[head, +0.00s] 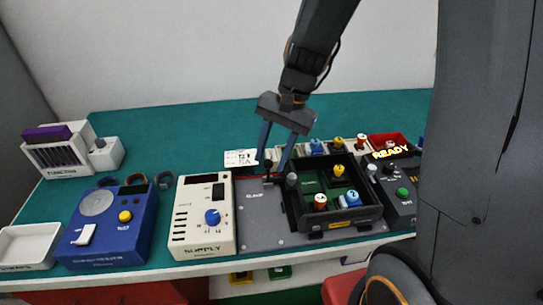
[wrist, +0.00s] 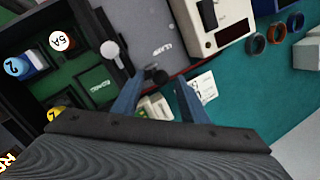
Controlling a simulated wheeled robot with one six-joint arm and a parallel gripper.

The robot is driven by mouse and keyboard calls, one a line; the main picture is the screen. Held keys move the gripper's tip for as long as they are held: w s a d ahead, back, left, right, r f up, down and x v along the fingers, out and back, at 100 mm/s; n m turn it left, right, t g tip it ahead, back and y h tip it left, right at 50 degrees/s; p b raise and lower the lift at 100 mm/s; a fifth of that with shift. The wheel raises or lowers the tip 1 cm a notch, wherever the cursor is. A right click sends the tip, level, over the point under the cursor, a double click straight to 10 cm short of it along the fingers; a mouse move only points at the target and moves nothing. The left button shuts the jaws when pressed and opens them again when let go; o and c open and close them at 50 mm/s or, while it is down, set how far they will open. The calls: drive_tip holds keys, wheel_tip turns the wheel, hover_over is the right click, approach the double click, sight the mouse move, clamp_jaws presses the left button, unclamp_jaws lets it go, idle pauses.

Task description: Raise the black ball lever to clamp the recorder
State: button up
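The black ball lever (head: 268,164) stands at the back of a grey plate (head: 262,220) labelled KLAMP. Its ball (wrist: 157,75) also shows in the wrist view, just beyond and between my fingertips. My gripper (head: 273,166) is open, its two blue fingers pointing down around the lever's place; in the wrist view the gripper (wrist: 157,92) has a clear gap between the fingers. I cannot tell whether either finger touches the ball. A black open box (head: 330,221) with a green inside, possibly the recorder, sits on the plate's right. The lever's lower part is hard to see.
A grey ball-topped post (head: 291,180) stands close to the right of the lever. The cream supply unit (head: 202,235) is left of the plate, the blue unit (head: 108,231) further left. A white card (head: 241,158) lies behind. The green bench top (head: 185,135) is clear at the back.

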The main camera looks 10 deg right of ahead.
drive_tip(key=b+v, duration=0.1)
drive_tip(key=v, duration=0.6)
drive_tip(key=shift+r, duration=0.15)
drive_tip(key=shift+s+d, duration=0.1)
